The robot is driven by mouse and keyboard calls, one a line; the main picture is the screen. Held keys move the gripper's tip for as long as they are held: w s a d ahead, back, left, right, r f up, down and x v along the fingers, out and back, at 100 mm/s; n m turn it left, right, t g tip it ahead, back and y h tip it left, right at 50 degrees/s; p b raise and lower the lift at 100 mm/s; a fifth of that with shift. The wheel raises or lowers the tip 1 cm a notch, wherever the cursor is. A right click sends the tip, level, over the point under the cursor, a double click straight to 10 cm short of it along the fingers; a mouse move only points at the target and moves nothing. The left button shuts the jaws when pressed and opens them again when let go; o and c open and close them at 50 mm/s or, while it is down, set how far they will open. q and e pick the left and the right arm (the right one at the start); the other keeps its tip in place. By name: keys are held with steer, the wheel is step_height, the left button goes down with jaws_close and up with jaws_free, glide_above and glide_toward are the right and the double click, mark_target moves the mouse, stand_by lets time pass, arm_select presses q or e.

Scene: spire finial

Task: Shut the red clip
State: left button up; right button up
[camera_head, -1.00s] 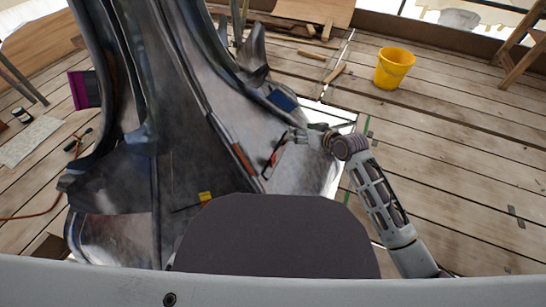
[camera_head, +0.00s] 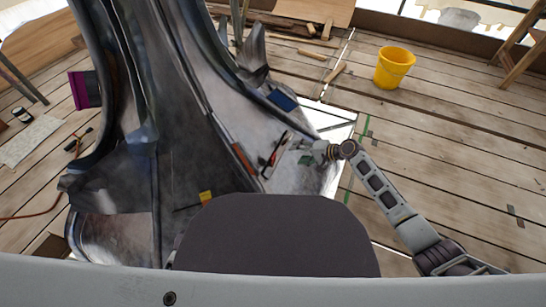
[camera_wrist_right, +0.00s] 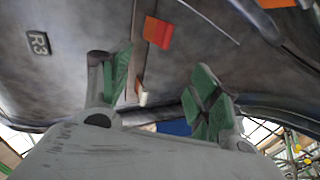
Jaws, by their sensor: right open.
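A red strip-like piece (camera_head: 242,158) lies on the dark metal spire skin (camera_head: 205,165) along a seam. A smaller red and dark piece (camera_head: 272,160) sticks up to its right, close to my right gripper (camera_head: 298,152). In the right wrist view, an orange-red block (camera_wrist_right: 157,32) sits on the seam strip, and a small red and cream piece (camera_wrist_right: 142,93) shows between the fingers. I cannot tell which is the clip. My right gripper (camera_wrist_right: 160,84) is open with green pads spread, and I see nothing held. My left gripper is out of view.
A plate marked R3 (camera_wrist_right: 38,43) is on the metal skin. A blue patch (camera_head: 282,99) and a yellow tag (camera_head: 206,197) are on the spire. A yellow bucket (camera_head: 394,67) stands on the plank floor (camera_head: 450,150). The deck at right is largely clear.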

mark_target(273, 156)
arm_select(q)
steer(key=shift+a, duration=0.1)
arm_select(e)
steer(key=shift+s+d+f+m+y, duration=0.1)
steer(key=shift+s+f+m+y, duration=0.25)
steer(key=shift+m, duration=2.5)
steer(key=shift+s+d+f+m+y, duration=0.1)
steer(key=shift+f+m+y, duration=0.45)
steer(key=shift+m, duration=2.25)
steer(key=shift+s+d+f+m+y, duration=0.1)
steer(key=shift+s+f+m+y, duration=0.3)
steer(key=shift+m, duration=2.45)
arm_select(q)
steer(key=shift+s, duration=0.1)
arm_select(e)
steer(key=shift+w+r, duration=0.1)
steer(key=shift+w, duration=0.05)
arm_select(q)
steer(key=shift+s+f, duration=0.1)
arm_select(e)
steer(key=shift+a, duration=0.15)
arm_select(q)
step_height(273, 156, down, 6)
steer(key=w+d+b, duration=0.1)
steer(key=b, duration=0.5)
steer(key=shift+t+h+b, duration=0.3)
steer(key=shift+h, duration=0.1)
arm_select(e)
steer(key=shift+x, duration=6.8)
